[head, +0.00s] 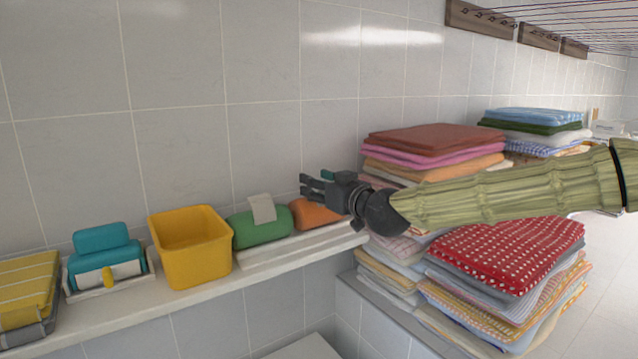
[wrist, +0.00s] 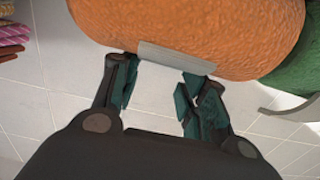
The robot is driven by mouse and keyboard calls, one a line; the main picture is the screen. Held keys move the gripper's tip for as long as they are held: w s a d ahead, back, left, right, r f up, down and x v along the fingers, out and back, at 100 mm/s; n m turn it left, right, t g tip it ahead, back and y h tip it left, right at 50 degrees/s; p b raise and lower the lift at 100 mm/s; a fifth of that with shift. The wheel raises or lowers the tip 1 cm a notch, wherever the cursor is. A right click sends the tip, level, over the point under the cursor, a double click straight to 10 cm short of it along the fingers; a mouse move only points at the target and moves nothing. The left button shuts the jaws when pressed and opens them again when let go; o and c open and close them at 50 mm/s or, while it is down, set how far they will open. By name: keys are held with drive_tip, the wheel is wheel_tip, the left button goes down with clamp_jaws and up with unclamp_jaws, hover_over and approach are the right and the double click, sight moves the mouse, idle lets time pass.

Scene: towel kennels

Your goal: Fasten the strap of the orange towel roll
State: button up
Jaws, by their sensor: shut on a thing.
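The orange towel roll (head: 316,214) lies on the shelf at the right end of the row, partly behind my gripper (head: 320,188). In the wrist view the orange towel roll (wrist: 190,25) fills the top. Its pale grey strap (wrist: 176,57) shows as a flat flap along the roll's near edge. The strap is hidden by my gripper in the head view.
A green roll (head: 263,228) with a raised pale flap (head: 262,208) lies left of the orange roll. Further left are a yellow bin (head: 190,250), a teal roll in a holder (head: 104,255) and a yellow striped bundle (head: 25,290). Stacked towels (head: 430,140) stand right, near my arm.

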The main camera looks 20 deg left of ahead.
drive_tip(key=shift+w+a+f+h+p, duration=0.15)
drive_tip(key=shift+w+a+h+p, duration=0.1)
drive_tip(key=shift+h+p, duration=0.05)
drive_tip(key=shift+f+g, duration=0.1)
drive_tip(key=shift+g, duration=0.3)
drive_tip(key=shift+f, duration=0.1)
drive_tip(key=o, duration=1.1)
drive_tip(key=shift+d, duration=0.1)
drive_tip(key=shift+c, duration=0.2)
drive_tip(key=v, duration=1.2)
drive_tip(key=shift+s, duration=0.1)
